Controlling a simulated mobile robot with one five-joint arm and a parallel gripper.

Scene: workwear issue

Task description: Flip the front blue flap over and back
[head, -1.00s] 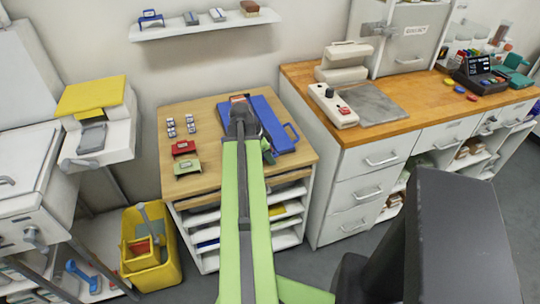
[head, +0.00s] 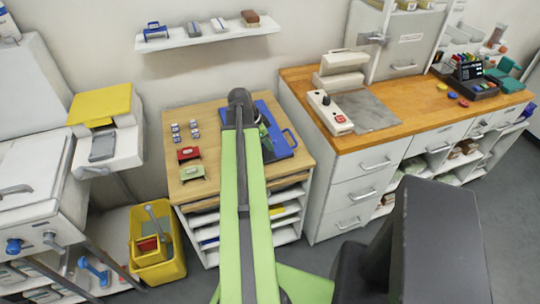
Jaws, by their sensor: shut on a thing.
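A flat blue piece (head: 273,112) with a loop handle at its right lies on the wooden top of the low cabinet (head: 190,205). My green arm reaches over it and hides its left and middle parts. The fingertips and the gripped edge are hidden, so I cannot tell how far any flap is raised.
A red clip (head: 188,154), a green clip (head: 192,173) and small silver pieces (head: 185,130) lie left of the arm. A wooden counter (head: 350,143) stands at the right. A yellow bucket (head: 158,255) is on the floor at the left.

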